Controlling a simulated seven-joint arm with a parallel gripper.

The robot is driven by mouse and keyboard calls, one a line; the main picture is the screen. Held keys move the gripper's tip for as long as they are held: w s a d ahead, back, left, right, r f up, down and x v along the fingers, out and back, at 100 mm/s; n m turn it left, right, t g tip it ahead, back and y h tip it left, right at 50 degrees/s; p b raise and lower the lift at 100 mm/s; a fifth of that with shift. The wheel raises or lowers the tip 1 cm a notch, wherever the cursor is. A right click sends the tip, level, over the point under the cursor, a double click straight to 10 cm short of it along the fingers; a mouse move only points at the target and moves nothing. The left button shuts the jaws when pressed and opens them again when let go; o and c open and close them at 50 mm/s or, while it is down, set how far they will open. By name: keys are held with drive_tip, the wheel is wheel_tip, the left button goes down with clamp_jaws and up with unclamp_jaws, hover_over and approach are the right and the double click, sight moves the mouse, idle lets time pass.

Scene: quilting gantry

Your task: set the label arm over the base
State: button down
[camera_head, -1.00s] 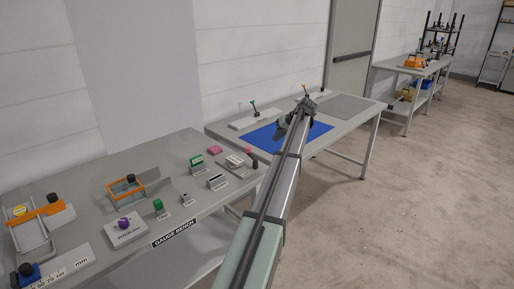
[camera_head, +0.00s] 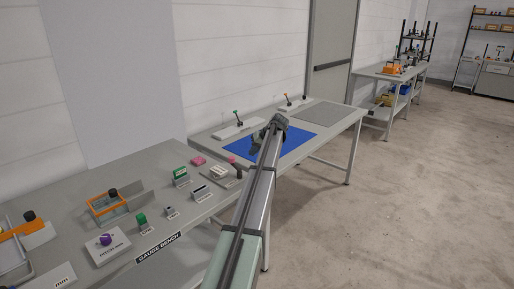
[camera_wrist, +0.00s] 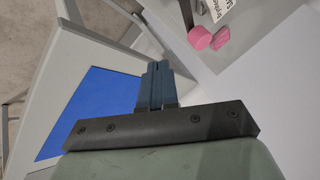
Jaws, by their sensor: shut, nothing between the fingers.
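My gripper (camera_head: 268,130) is over the near part of the blue mat (camera_head: 296,140) on the far table. In the wrist view its dark blue fingers (camera_wrist: 157,66) are together with nothing between them. Behind the mat, a white base (camera_head: 238,130) carries an upright lever with a green knob (camera_head: 236,113). Farther right, a second white base (camera_head: 292,104) carries a tilted lever with an orange knob (camera_head: 286,96). I cannot tell which piece is the label arm. My gripper is apart from both levers.
The gauge bench (camera_head: 165,235) on the left holds an orange-framed box (camera_head: 106,204), a purple-knobbed block (camera_head: 106,241) and small green pieces. Pink pieces (camera_wrist: 200,38) lie at its edge near my gripper. A grey mat (camera_head: 325,114) on the far table is bare.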

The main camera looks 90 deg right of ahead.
sight(231, 158)
drive_tip(key=w+d+f, duration=0.1)
drive_tip(key=w+f, duration=0.2)
drive_tip(key=w, duration=0.3)
drive_tip(key=shift+w+d+f+n+y, duration=0.1)
drive_tip(key=shift+w+n+y, duration=0.25)
drive_tip(key=shift+n, duration=0.25)
idle(0.5)
drive_tip(key=shift+w+n+t+y, duration=0.3)
drive_tip(key=shift+n+t+y, duration=0.15)
drive_tip(key=shift+n, duration=0.25)
drive_tip(key=shift+w, duration=0.25)
drive_tip(key=shift+w+a, duration=0.25)
drive_tip(key=shift+w, duration=0.25)
drive_tip(key=shift+w+a, duration=0.2)
drive_tip(key=shift+w, duration=0.3)
drive_tip(key=shift+w+a, duration=0.35)
drive_tip(key=shift+w, duration=0.05)
drive_tip(key=shift+w+a, duration=0.1)
